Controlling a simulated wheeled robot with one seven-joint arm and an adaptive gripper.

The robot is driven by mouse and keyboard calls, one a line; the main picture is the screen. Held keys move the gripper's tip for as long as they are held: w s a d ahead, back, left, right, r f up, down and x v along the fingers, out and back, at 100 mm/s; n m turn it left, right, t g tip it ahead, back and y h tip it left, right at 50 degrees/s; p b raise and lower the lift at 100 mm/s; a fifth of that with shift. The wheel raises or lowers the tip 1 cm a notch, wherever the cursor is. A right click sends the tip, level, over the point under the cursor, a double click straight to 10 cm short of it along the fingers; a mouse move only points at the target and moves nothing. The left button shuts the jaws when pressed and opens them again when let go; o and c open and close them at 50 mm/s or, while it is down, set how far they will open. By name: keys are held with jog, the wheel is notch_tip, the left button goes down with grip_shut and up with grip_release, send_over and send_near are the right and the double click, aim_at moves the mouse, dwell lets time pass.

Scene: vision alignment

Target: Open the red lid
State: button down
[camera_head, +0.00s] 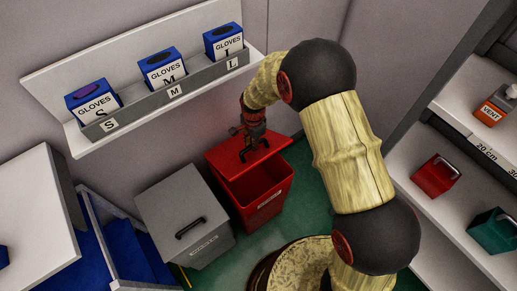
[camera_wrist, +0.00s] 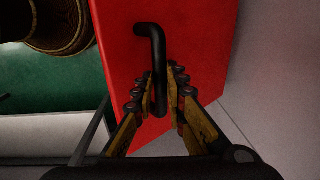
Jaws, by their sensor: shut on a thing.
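The red lid (camera_head: 223,154) belongs to a red bin (camera_head: 262,205) on the floor below the glove shelf. The lid is raised and tilted, and the dark inside of the bin shows in front of it. In the wrist view the red lid (camera_wrist: 205,45) fills the middle, with a black bar handle (camera_wrist: 156,45) on it. My gripper (camera_head: 251,150) is at the lid's handle. In the wrist view my gripper (camera_wrist: 164,92) has its fingers on both sides of the handle's lower part, shut on it. The fingers hide part of the handle.
A grey lidded bin (camera_head: 180,205) stands close to the left of the red bin. Above is a wall shelf (camera_head: 135,113) with three blue glove boxes. A shelving unit (camera_head: 455,215) with small boxes stands at the right. Green floor (camera_head: 290,222) shows around the red bin.

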jog(key=w+a+r+p, duration=0.1)
jog(key=w+a+r, duration=0.2)
jog(key=w, duration=0.1)
jog(key=shift+w+a+r+p, duration=0.2)
jog(key=shift+w+r+p, duration=0.05)
jog(key=shift+w+p, duration=0.15)
jog(key=c, duration=2.3)
grip_release()
jog(key=shift+o, duration=1.3)
jog(key=shift+w+a+f, duration=0.1)
jog(key=shift+w+f, duration=0.1)
jog(key=shift+o, duration=1.2)
jog(key=shift+s+r, duration=0.1)
jog(key=shift+r, duration=0.1)
notch_tip(320, 180, up, 12)
jog(key=shift+s+d, duration=0.25)
jog(key=shift+d, duration=0.05)
